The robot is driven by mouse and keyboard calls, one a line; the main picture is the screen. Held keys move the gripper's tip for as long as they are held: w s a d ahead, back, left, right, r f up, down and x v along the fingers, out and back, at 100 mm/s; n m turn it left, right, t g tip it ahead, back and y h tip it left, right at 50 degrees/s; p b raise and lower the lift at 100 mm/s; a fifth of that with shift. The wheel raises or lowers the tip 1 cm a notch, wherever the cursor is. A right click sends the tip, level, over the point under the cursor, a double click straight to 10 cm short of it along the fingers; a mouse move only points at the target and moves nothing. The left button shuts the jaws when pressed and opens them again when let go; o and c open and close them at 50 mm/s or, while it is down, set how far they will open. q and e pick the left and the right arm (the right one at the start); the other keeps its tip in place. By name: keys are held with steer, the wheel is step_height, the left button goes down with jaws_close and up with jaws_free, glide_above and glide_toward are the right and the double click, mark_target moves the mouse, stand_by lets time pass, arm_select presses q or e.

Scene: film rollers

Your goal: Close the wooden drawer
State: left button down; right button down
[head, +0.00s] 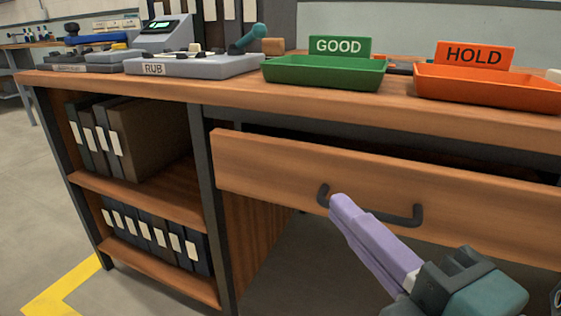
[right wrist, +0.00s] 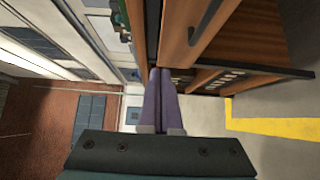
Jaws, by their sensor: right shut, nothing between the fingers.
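The wooden drawer (head: 280,172) sits under the desk top and stands partly open, with a dark gap above its front panel. Its dark bar handle (head: 416,215) is on the front. My right gripper (head: 338,201) has purple fingers that are shut and empty. In the head view its fingertips overlap the handle's left part; I cannot tell whether they touch it. In the right wrist view the shut fingers (right wrist: 160,72) point toward the wooden drawer front (right wrist: 200,35). My left gripper is not in view.
A green GOOD tray (head: 325,85) and an orange HOLD tray (head: 487,103) stand on the desk top (head: 200,91). A grey RUB device (head: 195,66) stands left of them. Shelves with binders (head: 140,140) are at the left. Open floor lies beyond a yellow line (head: 62,285).

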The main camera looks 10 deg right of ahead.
mark_target(324, 154)
steer(key=w+b, duration=0.1)
steer(key=w, duration=0.4)
steer(key=w+b, duration=0.2)
steer(key=w, duration=0.3)
steer(key=shift+d+f, duration=0.1)
steer(key=shift+d, duration=0.1)
steer(key=shift+w+d+b, duration=0.2)
steer(key=shift+w+b, duration=0.1)
steer(key=shift+w+d+p, duration=0.45)
steer(key=shift+w+d, duration=0.05)
steer(key=shift+w, duration=0.25)
steer(key=shift+w+d, duration=0.2)
steer(key=shift+w, duration=0.15)
steer(key=shift+s, duration=0.15)
